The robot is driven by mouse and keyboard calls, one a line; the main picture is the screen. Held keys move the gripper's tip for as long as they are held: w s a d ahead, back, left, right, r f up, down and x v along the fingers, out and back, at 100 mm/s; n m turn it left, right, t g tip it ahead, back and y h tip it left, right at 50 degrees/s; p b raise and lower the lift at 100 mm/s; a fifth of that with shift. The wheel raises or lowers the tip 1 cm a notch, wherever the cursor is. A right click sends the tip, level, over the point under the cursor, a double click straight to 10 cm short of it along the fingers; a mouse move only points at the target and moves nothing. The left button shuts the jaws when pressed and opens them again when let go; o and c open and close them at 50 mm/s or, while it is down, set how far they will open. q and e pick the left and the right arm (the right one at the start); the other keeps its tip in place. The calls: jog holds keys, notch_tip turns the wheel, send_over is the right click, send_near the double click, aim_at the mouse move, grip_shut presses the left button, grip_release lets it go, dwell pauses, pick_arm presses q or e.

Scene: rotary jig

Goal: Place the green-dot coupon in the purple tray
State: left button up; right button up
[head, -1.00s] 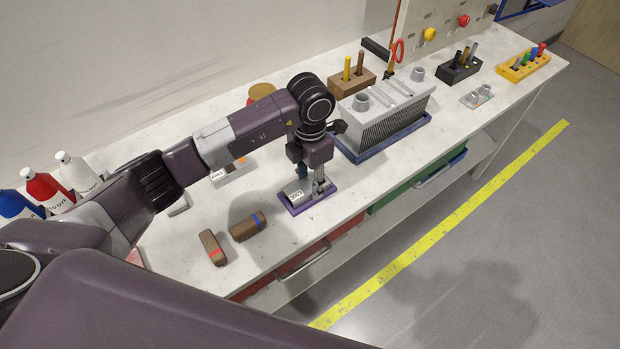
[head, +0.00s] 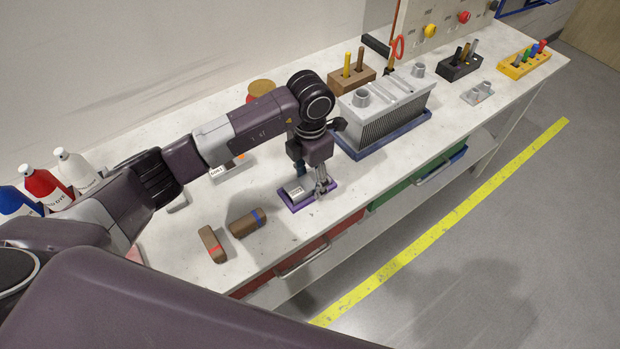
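The purple tray (head: 332,189) lies on the white bench near its front edge. A small silver piece with a white label (head: 295,190) lies in its left part; I see no green dot on it, so I cannot tell whether it is the green-dot coupon. My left gripper (head: 321,190) points down over the right part of the tray, with its fingertips low and close to the tray floor. The fingers are small and partly overlap, so their opening and anything between them cannot be made out. My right gripper is out of view.
A grey finned block on a blue tray (head: 428,118) stands right behind the gripper. Brown blocks with a red band (head: 212,245) and a blue band (head: 246,222) lie to the left. Bottles (head: 75,172) stand far left. A pale labelled holder (head: 232,168) is partly behind my arm.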

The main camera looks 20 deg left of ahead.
aim_at(310, 180)
pick_arm(q)
jog(key=shift+r+p, duration=0.25)
jog(key=shift+p, duration=0.1)
jog(key=shift+w+r, duration=0.1)
jog(key=shift+r, duration=0.25)
notch_tip(310, 180, up, 11)
jog(key=b, duration=0.3)
jog(key=shift+r, duration=0.2)
